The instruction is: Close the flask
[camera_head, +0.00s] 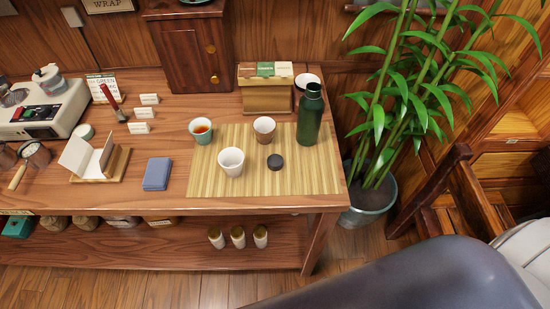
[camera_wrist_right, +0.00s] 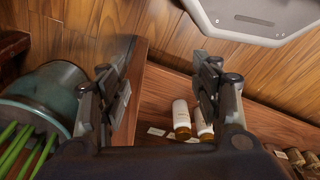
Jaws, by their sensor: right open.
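The dark green flask (camera_head: 309,117) stands upright at the right end of a bamboo mat (camera_head: 215,180) on the wooden table. A small black round piece, which looks like its cap (camera_head: 275,161), lies on the mat to the left of and in front of the flask. My right gripper (camera_wrist_right: 160,88) shows in the right wrist view with its fingers apart and nothing between them. It is beyond the table's right end, away from the flask and cap, which that view does not show. My left gripper is in neither view.
A white cup (camera_head: 231,162), a brown cup (camera_head: 264,129) and a cup of tea (camera_head: 201,130) stand near the flask. A potted bamboo (camera_head: 368,205) is right of the table. Small bottles (camera_wrist_right: 181,118) stand on the lower shelf.

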